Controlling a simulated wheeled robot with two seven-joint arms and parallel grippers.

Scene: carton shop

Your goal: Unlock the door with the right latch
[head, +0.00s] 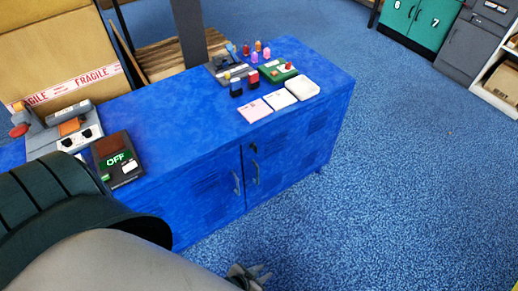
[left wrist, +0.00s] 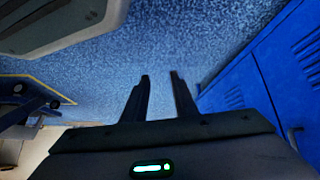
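The blue cabinet (head: 195,195) has two front doors with vertical grey handles. The right door (head: 300,160) appears shut, with its handle (head: 256,171) near the middle seam. A small dark latch (head: 253,148) sits above that handle; its setting is too small to tell. My left gripper (head: 252,274) is low in front of the cabinet, apart from the doors. In the left wrist view its two fingers (left wrist: 160,78) are spread and empty over the blue floor. A vented blue door (left wrist: 303,60) stands to their right there. My right gripper is not in view.
The cabinet top holds an OFF sign box (head: 118,160), a control box with a red button (head: 70,132), small coloured bottles, and pink and white pads. An open carton (head: 65,60) stands behind. The carpet (head: 410,190) right of the cabinet is clear.

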